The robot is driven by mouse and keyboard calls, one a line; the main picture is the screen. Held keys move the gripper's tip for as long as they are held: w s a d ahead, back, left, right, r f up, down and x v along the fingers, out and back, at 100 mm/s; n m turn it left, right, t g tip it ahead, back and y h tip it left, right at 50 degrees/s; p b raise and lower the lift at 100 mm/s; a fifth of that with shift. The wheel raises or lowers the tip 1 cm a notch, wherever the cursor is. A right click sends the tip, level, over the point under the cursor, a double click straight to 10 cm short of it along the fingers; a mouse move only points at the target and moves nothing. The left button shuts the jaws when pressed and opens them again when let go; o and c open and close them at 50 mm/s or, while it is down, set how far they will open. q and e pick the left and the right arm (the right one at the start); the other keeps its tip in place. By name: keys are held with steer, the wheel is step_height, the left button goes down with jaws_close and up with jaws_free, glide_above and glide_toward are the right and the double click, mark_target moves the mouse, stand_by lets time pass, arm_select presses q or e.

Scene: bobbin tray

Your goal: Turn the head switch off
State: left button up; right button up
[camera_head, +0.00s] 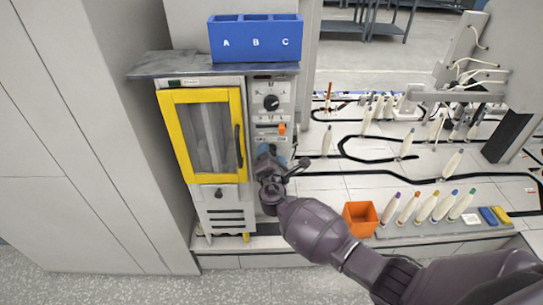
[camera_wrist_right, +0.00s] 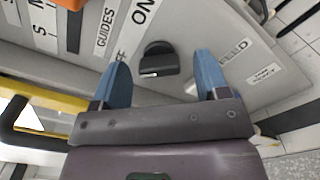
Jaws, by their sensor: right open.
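A black rotary switch (camera_wrist_right: 158,60) sits on the grey control panel (camera_wrist_right: 185,25) in the wrist view. The word ON and a partly hidden word ending in FF are printed beside it; its own name label is not clearly readable. My right gripper (camera_wrist_right: 161,64) is open, with one blue finger on each side of the switch, and a gap shows between each finger and it. In the head view my right gripper (camera_head: 271,153) is at the lower panel and hides this switch. My left gripper is not in view.
A larger black knob (camera_head: 271,102) and an orange part (camera_head: 282,129) sit higher on the panel. The yellow-framed door (camera_head: 165,105) with its handle stands left of my gripper. An orange bin (camera_head: 361,218) and several bobbins stand right of my arm.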

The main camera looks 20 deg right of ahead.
arm_select(q)
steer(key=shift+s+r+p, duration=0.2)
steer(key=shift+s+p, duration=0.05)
steer(key=shift+p, duration=0.15)
arm_select(e)
steer(key=v, duration=1)
steer(key=shift+s, duration=0.4)
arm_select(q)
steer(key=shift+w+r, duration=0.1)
arm_select(e)
steer(key=shift+a, duration=0.1)
